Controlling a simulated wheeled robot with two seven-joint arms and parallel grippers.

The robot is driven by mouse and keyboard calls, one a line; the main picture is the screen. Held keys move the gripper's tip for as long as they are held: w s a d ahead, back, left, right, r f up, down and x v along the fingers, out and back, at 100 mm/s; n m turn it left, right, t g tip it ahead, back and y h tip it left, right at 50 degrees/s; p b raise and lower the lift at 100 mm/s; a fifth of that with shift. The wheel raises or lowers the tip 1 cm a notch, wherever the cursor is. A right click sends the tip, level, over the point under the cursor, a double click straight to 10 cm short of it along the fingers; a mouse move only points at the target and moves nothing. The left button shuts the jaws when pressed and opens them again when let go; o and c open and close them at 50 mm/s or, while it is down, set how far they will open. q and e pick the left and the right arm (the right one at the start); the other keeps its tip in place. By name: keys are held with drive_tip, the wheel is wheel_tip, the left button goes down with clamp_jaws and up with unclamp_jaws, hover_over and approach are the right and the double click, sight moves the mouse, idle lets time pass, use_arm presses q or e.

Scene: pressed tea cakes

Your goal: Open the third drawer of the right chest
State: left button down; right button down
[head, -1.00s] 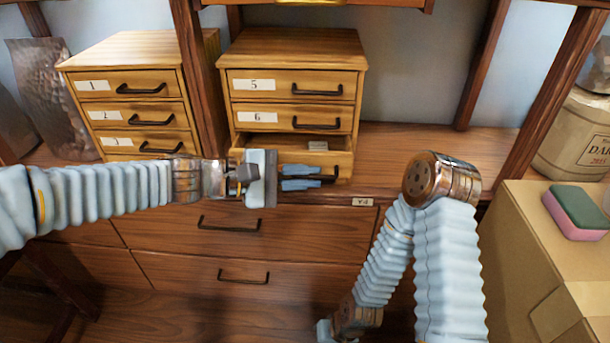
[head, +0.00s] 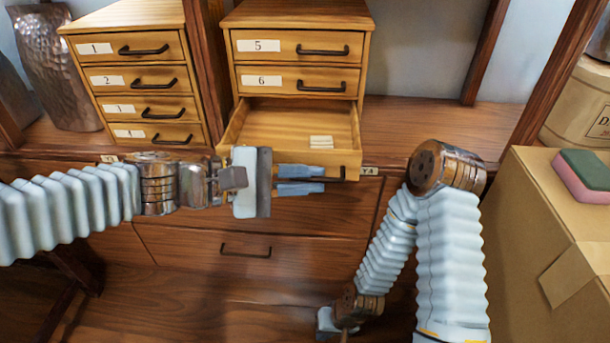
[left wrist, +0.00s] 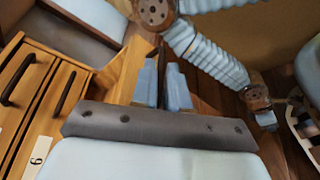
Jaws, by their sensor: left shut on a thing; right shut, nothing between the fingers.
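The right chest (head: 297,15) stands on the wooden shelf, with drawers 5 (head: 285,45) and 6 (head: 285,80) closed. Its third drawer (head: 265,122), below 6, is pulled well out, and its inside shows. My left gripper (head: 322,180) is at the drawer's front, its blue fingers shut on the dark handle (head: 343,172). The left wrist view shows the two fingers (left wrist: 163,88) with the dark handle between them. The drawer's label is hidden behind my left gripper. My right gripper (head: 328,324) hangs low at the bottom of the head view, away from the chest, shut and empty.
A small pale stack (head: 321,142) lies in the open drawer. The left chest (head: 130,15) with closed numbered drawers stands beyond a wooden post. A cardboard box (head: 540,230) with a green and pink sponge (head: 585,175) is at the right. Larger drawers (head: 200,250) lie below the shelf.

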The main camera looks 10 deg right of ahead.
use_arm(q)
drive_tip(key=c, duration=1.5)
unclamp_jaws()
drive_tip(key=shift+a, duration=0.1)
drive_tip(key=w+p+v, duration=0.1)
drive_tip(key=p+v, duration=0.1)
drive_tip(key=v, duration=1.1)
drive_tip(key=shift+s+a, duration=0.4)
drive_tip(key=shift+s, duration=0.1)
